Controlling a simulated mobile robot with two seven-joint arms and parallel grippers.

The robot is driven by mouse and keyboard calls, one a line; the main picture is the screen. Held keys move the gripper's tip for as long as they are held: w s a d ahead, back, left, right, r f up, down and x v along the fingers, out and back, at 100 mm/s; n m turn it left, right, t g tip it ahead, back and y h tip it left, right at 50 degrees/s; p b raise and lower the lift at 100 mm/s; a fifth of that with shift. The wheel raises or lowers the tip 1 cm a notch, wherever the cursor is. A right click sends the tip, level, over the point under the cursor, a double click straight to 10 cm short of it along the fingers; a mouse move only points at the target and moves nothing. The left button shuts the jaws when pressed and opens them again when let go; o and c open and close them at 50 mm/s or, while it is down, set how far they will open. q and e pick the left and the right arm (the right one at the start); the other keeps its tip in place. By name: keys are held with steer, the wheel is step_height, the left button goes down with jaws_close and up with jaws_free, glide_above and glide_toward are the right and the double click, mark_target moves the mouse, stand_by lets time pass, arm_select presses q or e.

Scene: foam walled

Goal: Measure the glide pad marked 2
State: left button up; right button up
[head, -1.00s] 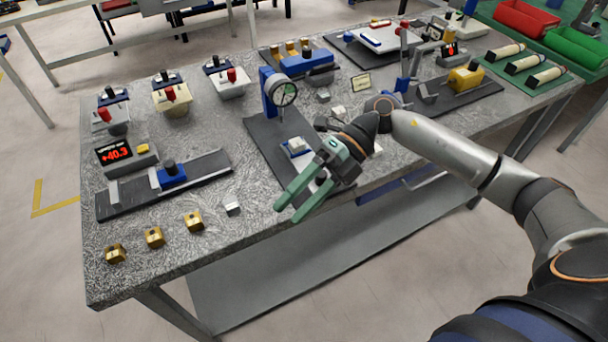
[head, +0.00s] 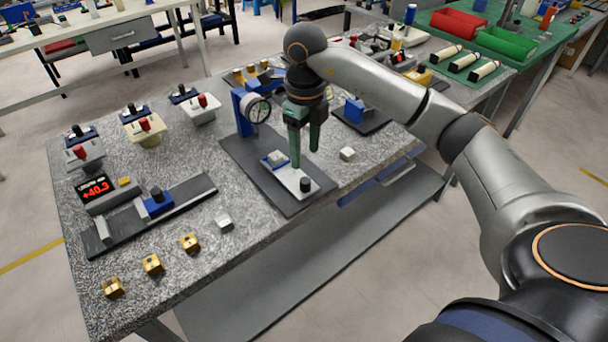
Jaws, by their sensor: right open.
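My right gripper (head: 305,158) points straight down with its two green fingers apart and nothing between them. It is in front of the dial gauge (head: 257,110), over or just behind a pale plate (head: 283,172) with a black knob on the gauge's dark base (head: 242,152). I cannot tell whether a fingertip touches the plate. Three brass blocks (head: 152,264) stand in a row at the front left, and a silver block (head: 224,223) lies right of them. Another silver block (head: 347,153) lies right of the gauge base. No mark 2 is readable. My left gripper is out of view.
A slide gauge (head: 155,210) with a red display reading +40.3 (head: 95,188) is at the left. Several fixtures with red or black knobs (head: 144,128) stand behind it. Red and green bins (head: 514,44) are at the far right.

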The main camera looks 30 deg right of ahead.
mark_target(305, 179)
step_height(305, 179, down, 8)
steer(key=shift+r, duration=0.1)
steer(key=shift+c, duration=0.2)
jaws_close()
stand_by(0.4)
